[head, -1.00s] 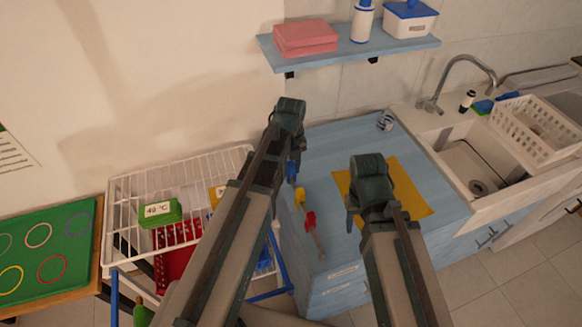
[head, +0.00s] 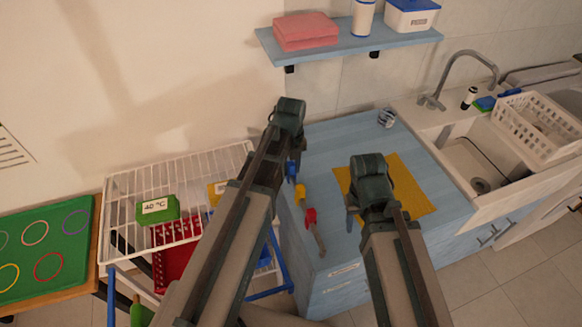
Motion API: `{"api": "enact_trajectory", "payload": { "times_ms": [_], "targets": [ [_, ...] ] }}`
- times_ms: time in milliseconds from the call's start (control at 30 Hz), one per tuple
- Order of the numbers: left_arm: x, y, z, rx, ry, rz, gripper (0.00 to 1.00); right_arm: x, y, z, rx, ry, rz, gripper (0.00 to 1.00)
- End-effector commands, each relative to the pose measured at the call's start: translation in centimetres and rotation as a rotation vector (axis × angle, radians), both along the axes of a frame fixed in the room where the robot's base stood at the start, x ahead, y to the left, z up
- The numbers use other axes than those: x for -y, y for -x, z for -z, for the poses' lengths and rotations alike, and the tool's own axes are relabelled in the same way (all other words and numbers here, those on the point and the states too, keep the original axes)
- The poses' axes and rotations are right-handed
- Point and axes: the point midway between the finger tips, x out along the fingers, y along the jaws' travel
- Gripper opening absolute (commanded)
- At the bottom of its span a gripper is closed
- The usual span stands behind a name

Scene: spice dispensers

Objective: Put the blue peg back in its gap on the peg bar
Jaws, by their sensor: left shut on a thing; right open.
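The blue peg (head: 291,172) shows just below my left gripper (head: 290,162), which is shut on it near the left edge of the blue counter. The peg bar (head: 319,240) lies along that left edge, mostly hidden. A yellow peg (head: 300,192) and a red peg (head: 311,215) show on it in a row, nearer than the blue peg. I cannot tell whether the blue peg touches the bar; my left arm covers part of that area. My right gripper (head: 353,212) is open and empty over the yellow mat, to the right of the red peg.
The blue counter (head: 335,150) is clear behind the yellow mat (head: 408,185), except for a small can (head: 386,118). A white wire rack (head: 125,215) stands left of my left arm. A wall shelf (head: 345,52) hangs above; the sink (head: 470,165) is at right.

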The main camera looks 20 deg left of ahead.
Motion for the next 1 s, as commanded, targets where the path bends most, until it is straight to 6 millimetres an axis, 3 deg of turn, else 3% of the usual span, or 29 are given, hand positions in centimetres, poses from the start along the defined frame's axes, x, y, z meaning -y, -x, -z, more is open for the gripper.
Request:
{"api": "enact_trajectory", "payload": {
  "times_ms": [400,433,600,1000],
  "targets": [
    [0.00,0.00,0.91,0.000,0.000,0.000,0.04,0.00,0.00,0.91,0.000,0.000,0.000,0.50],
    [0.00,0.00,0.79,0.000,0.000,0.000,0.40,0.00,-0.01,0.78,0.000,0.000,0.000,0.50],
    [0.00,0.00,0.76,0.000,0.000,0.000,0.70,0.00,0.00,0.75,0.000,0.000,0.000,0.50],
    [0.00,0.00,0.34,0.000,0.000,0.000,0.70,0.00,0.00,0.34,0.000,0.000,0.002,0.50]
  ]
}}
